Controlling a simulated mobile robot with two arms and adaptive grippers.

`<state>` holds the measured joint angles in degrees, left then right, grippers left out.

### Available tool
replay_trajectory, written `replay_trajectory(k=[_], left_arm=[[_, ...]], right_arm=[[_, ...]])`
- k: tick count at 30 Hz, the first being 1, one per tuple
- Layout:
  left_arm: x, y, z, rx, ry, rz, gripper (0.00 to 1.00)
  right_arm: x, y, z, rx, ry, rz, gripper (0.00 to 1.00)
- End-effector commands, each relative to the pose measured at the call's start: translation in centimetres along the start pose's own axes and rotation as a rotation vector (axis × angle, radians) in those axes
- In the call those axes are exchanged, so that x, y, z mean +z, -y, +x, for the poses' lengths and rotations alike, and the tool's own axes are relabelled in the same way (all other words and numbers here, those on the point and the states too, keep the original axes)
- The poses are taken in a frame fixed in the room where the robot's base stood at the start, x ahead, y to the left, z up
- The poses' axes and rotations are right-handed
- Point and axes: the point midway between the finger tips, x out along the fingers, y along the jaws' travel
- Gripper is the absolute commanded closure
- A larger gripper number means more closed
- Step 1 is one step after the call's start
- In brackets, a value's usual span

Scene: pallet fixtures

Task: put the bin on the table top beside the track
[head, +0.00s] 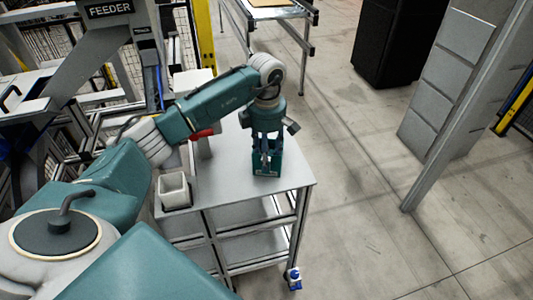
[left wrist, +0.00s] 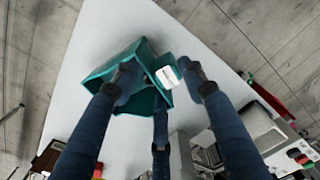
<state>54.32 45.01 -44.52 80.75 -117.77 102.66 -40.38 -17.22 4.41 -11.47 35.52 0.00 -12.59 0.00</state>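The teal bin (head: 267,163) stands on the light grey table top (head: 232,185), near its right edge; a white label shows on one side. My left gripper (head: 266,147) points down at the bin from above. In the left wrist view its dark blue fingers (left wrist: 158,78) are spread around one wall of the bin (left wrist: 113,66), with a gap showing between fingers and wall. Whether any fingertip touches the wall I cannot tell. My right gripper is not in view. I cannot clearly make out the track.
A whitish open container (head: 174,191) stands at the table's front left corner. A red part (head: 202,133) lies under my left arm. The table top (head: 290,181) is bare in front of the bin. A feeder frame (head: 110,10) stands behind left; open floor lies right.

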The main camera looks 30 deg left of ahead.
Motion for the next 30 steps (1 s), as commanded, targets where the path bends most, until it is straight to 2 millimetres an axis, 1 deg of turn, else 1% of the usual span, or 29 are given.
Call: replay_trajectory(k=[11, 15, 17, 20, 26, 27, 30], left_arm=[[0.0, 0.0, -0.1, -0.001, 0.000, 0.000, 0.43], [0.0, 0.0, -0.6, 0.000, 0.000, 0.000, 0.43], [0.0, -0.1, -1.0, 0.002, 0.001, 0.000, 0.43], [0.0, -0.2, -2.6, 0.005, 0.002, 0.000, 0.43], [0.1, -0.2, -7.2, 0.006, 0.003, 0.000, 0.43], [0.1, -0.1, -8.1, 0.006, 0.003, 0.000, 0.43], [0.0, -0.1, -10.1, 0.004, 0.002, -0.002, 0.43]], right_arm=[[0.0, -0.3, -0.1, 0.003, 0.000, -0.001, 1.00], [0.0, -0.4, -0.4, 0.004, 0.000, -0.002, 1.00], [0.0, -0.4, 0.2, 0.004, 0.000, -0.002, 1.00], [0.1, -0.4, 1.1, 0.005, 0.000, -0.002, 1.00], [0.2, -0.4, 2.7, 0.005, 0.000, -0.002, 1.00], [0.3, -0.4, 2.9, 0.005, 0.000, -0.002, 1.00], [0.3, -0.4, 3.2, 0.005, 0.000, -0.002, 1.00]])
